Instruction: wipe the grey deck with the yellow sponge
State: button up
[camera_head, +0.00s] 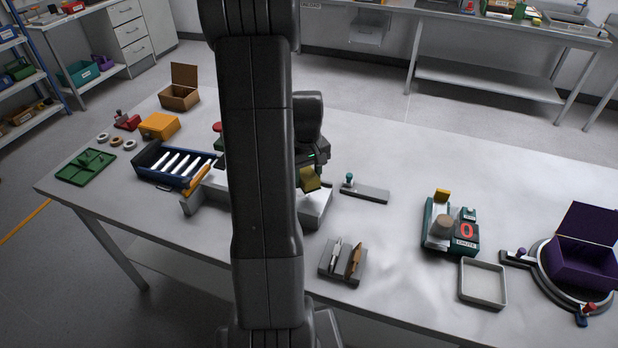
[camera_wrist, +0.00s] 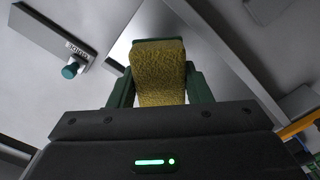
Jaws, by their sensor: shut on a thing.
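My gripper (camera_wrist: 160,85) is shut on the yellow sponge (camera_wrist: 158,65), which sits between its green fingers in the wrist view. In the head view the sponge (camera_head: 310,179) is below my gripper (camera_head: 312,170), at the far end of the light grey deck (camera_head: 316,208). I cannot tell whether the sponge touches the deck. My arm hides the middle part of the deck's unit in the head view.
A grey plate with a teal knob (camera_head: 365,192) lies just right of the deck. A blue tray of white rods (camera_head: 180,165) stands left, a pen holder (camera_head: 343,262) in front. A green device (camera_head: 450,232) stands farther right, with bare table between.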

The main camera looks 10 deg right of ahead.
jog(key=shift+r+p, duration=0.55)
jog(key=shift+r, duration=0.65)
